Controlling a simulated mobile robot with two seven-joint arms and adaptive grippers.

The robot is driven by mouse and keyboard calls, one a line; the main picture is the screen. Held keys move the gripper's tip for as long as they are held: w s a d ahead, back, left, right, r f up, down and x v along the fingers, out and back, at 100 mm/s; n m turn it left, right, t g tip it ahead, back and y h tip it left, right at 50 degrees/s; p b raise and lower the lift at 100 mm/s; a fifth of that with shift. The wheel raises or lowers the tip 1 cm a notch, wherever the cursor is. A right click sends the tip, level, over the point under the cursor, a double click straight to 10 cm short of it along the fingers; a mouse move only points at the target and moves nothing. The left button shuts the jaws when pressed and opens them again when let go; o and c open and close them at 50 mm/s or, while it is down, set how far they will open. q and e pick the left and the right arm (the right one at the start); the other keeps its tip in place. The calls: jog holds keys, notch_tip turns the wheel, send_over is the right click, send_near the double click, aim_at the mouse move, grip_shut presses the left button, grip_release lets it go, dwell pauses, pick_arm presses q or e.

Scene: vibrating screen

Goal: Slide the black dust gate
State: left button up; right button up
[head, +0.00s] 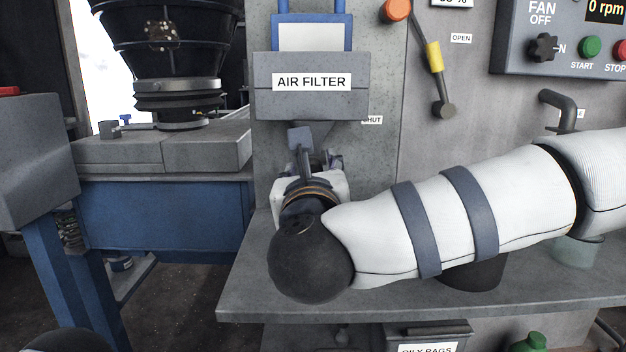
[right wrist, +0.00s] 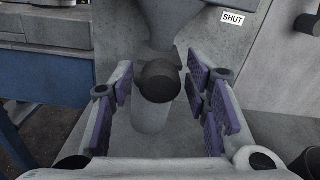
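In the right wrist view a round dark knob (right wrist: 160,80), seen nearly end-on, shows at the foot of the grey funnel; I take it as the black dust gate. My right gripper (right wrist: 154,82) is open, with purple-padded fingers on both sides of the knob and a clear gap on each side. In the head view the right gripper (head: 322,162) is under the air filter box (head: 311,103), mostly hidden behind my wrist. The gate cannot be made out there. My left gripper is not in view.
A pale cylinder (right wrist: 149,117) stands below the knob. A SHUT label (right wrist: 233,18) is to the right of the funnel. A grey shelf (head: 255,290) lies under my arm. A yellow-gripped lever (head: 433,57) and a control panel (head: 558,60) are on the right wall.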

jog(key=s, duration=0.1)
jog(key=s+p, duration=0.1)
jog(key=s, duration=0.1)
jog(key=s+p, duration=0.1)
jog(key=s, duration=0.1)
jog(key=shift+r, duration=0.3)
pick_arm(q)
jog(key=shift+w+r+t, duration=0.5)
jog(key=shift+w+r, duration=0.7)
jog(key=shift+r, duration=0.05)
pick_arm(e)
jog(key=shift+s+f, duration=0.3)
jog(key=shift+s, duration=0.25)
